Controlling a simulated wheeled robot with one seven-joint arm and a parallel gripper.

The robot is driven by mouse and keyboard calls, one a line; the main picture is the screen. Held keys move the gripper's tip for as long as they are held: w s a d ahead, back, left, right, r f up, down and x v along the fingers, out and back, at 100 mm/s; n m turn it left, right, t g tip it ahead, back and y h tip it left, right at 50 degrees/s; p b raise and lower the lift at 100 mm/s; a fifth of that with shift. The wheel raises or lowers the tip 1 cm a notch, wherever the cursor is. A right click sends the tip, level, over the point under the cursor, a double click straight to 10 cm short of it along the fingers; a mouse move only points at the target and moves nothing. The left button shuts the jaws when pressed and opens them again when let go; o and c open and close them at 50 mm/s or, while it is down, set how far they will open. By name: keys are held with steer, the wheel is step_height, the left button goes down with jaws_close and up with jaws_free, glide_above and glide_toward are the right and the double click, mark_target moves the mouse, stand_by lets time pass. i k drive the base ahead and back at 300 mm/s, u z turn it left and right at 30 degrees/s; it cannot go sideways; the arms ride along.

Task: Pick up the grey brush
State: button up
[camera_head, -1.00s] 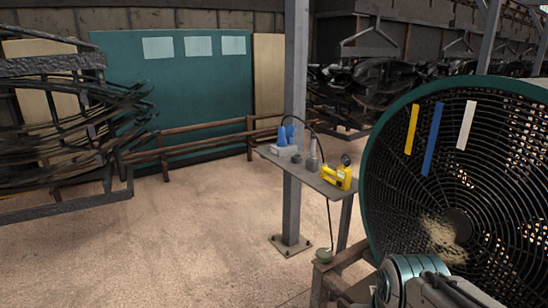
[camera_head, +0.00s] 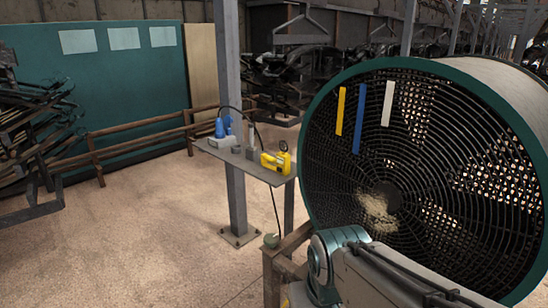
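A small grey shelf (camera_head: 262,176) is fixed at a grey post and holds several small items. A small upright grey item (camera_head: 252,138) stands near its middle, with a low grey block (camera_head: 236,150) beside it. They are too small for me to tell which, if either, is the grey brush. My arm shows at the bottom right, in front of the fan and apart from the shelf. My gripper is outside the picture, so its state is hidden.
A yellow device (camera_head: 275,161) and a blue item (camera_head: 223,127) share the shelf. The grey post (camera_head: 231,90) stands at it. A large green-rimmed fan (camera_head: 440,150) fills the right, near a wooden stand (camera_head: 283,258). Open floor (camera_head: 130,240) lies at left.

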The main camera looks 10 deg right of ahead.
mark_target(251, 146)
steer(key=u, duration=0.65)
steer(key=k, duration=1)
steer(key=u, duration=1.2)
steer(key=i, duration=1.65)
steer(key=z, duration=0.3)
steer(key=i, duration=1.6)
steer(key=z, duration=0.75)
steer(key=i, duration=1.5)
steer(key=z, duration=1.65)
steer(key=i, duration=0.75)
steer(key=z, duration=0.9)
